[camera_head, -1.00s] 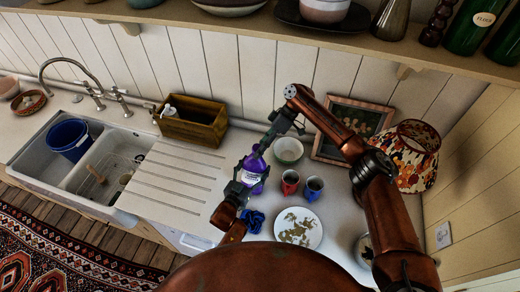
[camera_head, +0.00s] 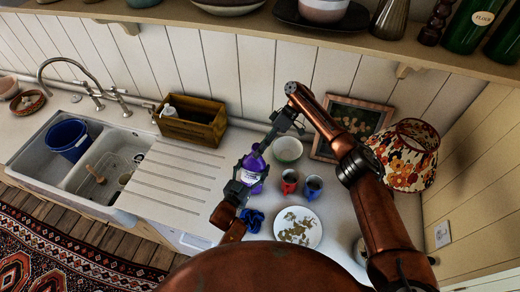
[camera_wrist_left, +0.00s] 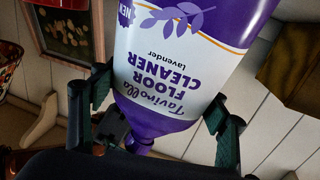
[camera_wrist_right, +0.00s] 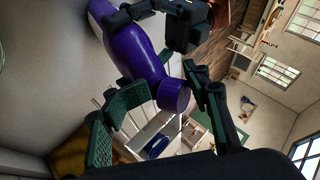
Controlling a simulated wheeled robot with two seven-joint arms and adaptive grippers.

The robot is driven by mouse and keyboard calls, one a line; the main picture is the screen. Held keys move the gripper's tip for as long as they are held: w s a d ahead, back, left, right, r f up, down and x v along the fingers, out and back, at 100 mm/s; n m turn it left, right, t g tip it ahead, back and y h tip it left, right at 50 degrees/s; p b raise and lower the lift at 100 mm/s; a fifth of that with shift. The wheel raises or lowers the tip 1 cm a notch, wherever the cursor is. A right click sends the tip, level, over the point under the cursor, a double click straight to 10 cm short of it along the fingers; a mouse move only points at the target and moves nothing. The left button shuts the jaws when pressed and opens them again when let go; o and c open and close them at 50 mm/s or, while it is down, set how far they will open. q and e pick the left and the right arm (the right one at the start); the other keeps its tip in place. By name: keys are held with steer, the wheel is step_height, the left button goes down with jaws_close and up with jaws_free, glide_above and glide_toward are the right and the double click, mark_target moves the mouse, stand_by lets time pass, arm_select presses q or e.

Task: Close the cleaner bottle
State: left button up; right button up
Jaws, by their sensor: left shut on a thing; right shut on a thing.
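The cleaner bottle (camera_head: 255,163) is purple with a white label and stands off the front of the counter's cup area. In the left wrist view its label (camera_wrist_left: 170,75) reads "Floor Cleaner". My left gripper (camera_head: 248,176) is shut around the bottle's body; its two fingers flank the bottle in the left wrist view. My right gripper (camera_head: 276,130) is at the bottle's top. In the right wrist view the purple cap (camera_wrist_right: 175,95) lies between my right fingers, which are shut on it. Whether the cap is seated on the neck is hard to tell.
A wooden crate (camera_head: 190,130) and sink stand left; a floral lamp (camera_head: 408,155) stands right.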

arm_select(q)
steer(key=shift+o, duration=0.2)
steer(key=shift+d+r, duration=0.3)
steer(key=shift+r, duration=0.2)
arm_select(e)
steer(key=shift+o, duration=0.4)
steer(key=m+y, duration=0.1)
steer(key=m, duration=0.2)
steer(key=shift+a+m+g+y, duration=0.1)
steer(key=shift+m+g+y, duration=0.2)
steer(key=shift+g+y, duration=0.1)
arm_select(q)
steer(key=shift+c, duration=0.2)
arm_select(e)
steer(key=shift+m+y, duration=0.6)
steer(key=shift+m, duration=0.6)
steer(key=shift+c, duration=0.4)
arm_select(q)
steer(key=shift+f, duration=0.1)
steer(key=c, duration=0.7)
arm_select(e)
steer(key=o, duration=0.5)
steer(key=shift+c, duration=0.2)
arm_select(q)
steer(key=shift+o, duration=0.2)
steer(key=shift+a+f, duration=0.15)
steer(key=shift+a, duration=0.05)
arm_select(e)
steer(key=o, duration=0.5)
steer(key=shift+s, duration=0.1)
